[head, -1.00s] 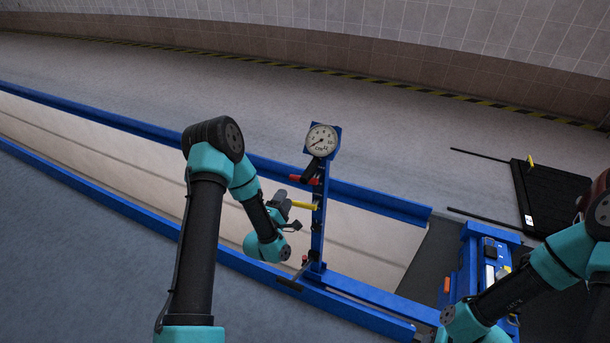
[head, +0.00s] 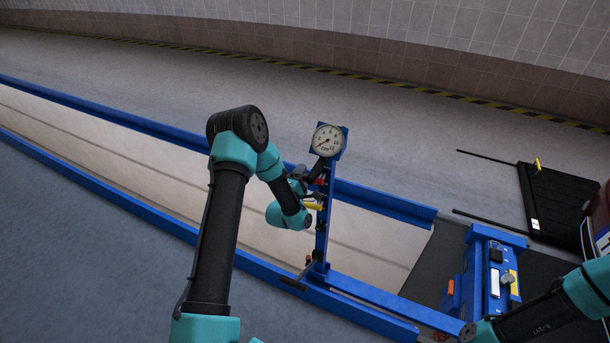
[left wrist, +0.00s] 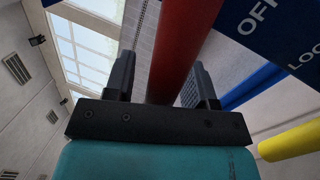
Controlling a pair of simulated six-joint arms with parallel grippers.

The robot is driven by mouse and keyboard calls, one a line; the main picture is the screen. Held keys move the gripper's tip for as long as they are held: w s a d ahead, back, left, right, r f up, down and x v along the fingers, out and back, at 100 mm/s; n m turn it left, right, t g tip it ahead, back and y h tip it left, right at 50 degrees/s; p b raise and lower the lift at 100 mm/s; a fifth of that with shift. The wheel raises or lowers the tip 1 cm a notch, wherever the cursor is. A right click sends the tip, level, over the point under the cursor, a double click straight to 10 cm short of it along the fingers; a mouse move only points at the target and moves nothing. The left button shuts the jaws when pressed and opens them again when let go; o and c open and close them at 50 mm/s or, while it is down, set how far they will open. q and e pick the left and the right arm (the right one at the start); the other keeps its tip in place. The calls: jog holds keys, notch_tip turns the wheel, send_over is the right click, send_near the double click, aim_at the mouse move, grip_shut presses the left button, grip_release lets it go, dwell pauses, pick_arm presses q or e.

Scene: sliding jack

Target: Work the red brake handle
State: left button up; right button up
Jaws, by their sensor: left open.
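The red brake handle (head: 320,182) sits on the blue upright post (head: 321,235) below the round gauge (head: 328,140). It shows in the left wrist view as a thick red bar (left wrist: 185,40). My left gripper (head: 299,182) is beside the post at the handle's height. In the left wrist view my left gripper (left wrist: 160,80) is open, with the red bar running up between its two fingers; gaps show, and contact cannot be told. My right gripper is out of view; only part of the right arm shows at lower right.
A yellow handle (head: 313,206) sticks out just below the red one, also in the left wrist view (left wrist: 290,142). A small lever (head: 294,284) is at the post's foot. A blue control box (head: 490,275) stands right. Blue rails (head: 385,202) border the pit.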

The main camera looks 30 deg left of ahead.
pick_arm(q)
grip_shut()
dwell(0.3)
jog(key=shift+f, duration=0.1)
jog(key=shift+d+f+n+g+y, duration=0.15)
jog(key=shift+d+f+n+y, duration=0.35)
jog(key=shift+n, duration=0.95)
jog(key=shift+d+f+n+g+y, duration=0.15)
jog(key=shift+f+n+y, duration=0.15)
jog(key=shift+f+n, duration=0.85)
jog(key=shift+d+f+n+g+y, duration=0.1)
jog(key=shift+d+f+n+y, duration=0.25)
jog(key=shift+n, duration=1.45)
grip_release()
